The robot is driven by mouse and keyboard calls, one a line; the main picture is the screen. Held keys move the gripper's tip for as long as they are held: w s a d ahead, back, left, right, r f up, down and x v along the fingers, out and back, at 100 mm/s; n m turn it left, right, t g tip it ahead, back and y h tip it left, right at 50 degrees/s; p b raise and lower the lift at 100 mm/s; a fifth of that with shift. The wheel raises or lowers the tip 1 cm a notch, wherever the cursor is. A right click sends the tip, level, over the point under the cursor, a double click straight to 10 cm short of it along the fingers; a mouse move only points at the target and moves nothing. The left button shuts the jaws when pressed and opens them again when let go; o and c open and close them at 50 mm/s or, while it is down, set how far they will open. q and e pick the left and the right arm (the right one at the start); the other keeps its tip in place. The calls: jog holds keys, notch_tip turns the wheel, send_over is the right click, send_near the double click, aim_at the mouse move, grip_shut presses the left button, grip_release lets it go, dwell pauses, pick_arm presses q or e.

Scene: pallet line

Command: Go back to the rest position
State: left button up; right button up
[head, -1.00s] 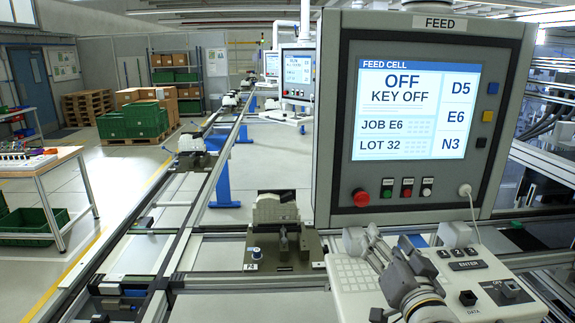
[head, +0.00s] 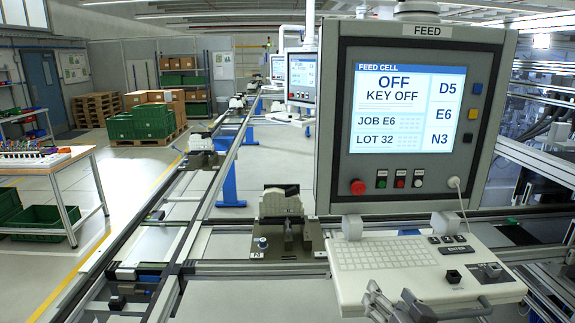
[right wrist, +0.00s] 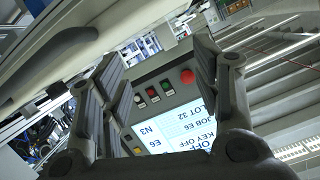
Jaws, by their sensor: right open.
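My right gripper (head: 393,298) shows at the bottom edge of the head view, in front of the keyboard console (head: 385,256). Its fingers are apart and nothing is between them. In the right wrist view the open fingers (right wrist: 160,65) frame the feed cell panel (right wrist: 150,112), which appears upside down and tilted. In the head view the panel (head: 335,120) stands upright behind the console, and its screen (head: 408,108) reads OFF, KEY OFF, JOB E6, LOT 32. My left gripper is not in view.
A fixture with a pale part (head: 282,203) stands left of the console beside the rail line (head: 190,235). A red button (head: 358,187) sits on the panel's lower edge.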

jog(key=s+f+n+g, duration=0.3)
jog(key=s+f+g, duration=0.3)
jog(key=s+f, duration=0.7)
jog(key=s+f+n+g, duration=0.2)
jog(key=s+f+g, duration=0.4)
jog(key=s+f, duration=0.75)
notch_tip(320, 180, down, 30)
jog(key=s+b, duration=0.3)
jog(key=b, duration=0.5)
jog(key=s+d+f+g+b, duration=0.1)
jog(key=s+d+f+b, duration=0.1)
jog(key=s+f, duration=0.6)
jog(key=s+d+f+g+b, duration=0.1)
jog(key=s+f+b, duration=0.3)
jog(key=s+f, duration=0.4)
notch_tip(320, 180, down, 8)
jog(key=shift+s+d+r+h, duration=0.2)
jog(key=shift+s+d+h, duration=0.15)
jog(key=shift+s+h, duration=0.05)
